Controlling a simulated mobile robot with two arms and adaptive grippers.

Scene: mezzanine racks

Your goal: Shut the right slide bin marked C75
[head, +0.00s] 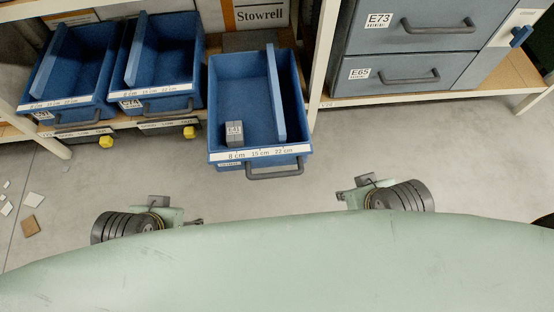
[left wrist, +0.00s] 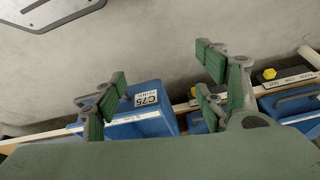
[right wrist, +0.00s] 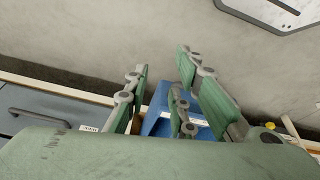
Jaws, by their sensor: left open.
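The pulled-out blue slide bin (head: 240,80) juts from the rack in the middle of the head view. A dark bar handle (head: 275,174) is on its front, and a small grey box (head: 234,133) and a blue divider (head: 275,90) are inside. In the left wrist view a blue bin (left wrist: 150,125) carries the C75 label (left wrist: 147,98). My left gripper (left wrist: 162,86) is open and empty, with the bin beyond its fingers. My right gripper (right wrist: 160,92) has its fingers apart, and part of a blue bin (right wrist: 160,122) shows between them. Contact with the bin is not visible.
Two more blue bins (head: 65,75) (head: 165,60) sit on the rack at left, with yellow knobs (head: 106,142) below. Grey drawers E73 (head: 415,25) and E65 (head: 400,75) stand at right behind a white upright (head: 322,60). Loose chips (head: 32,225) lie on the left floor.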

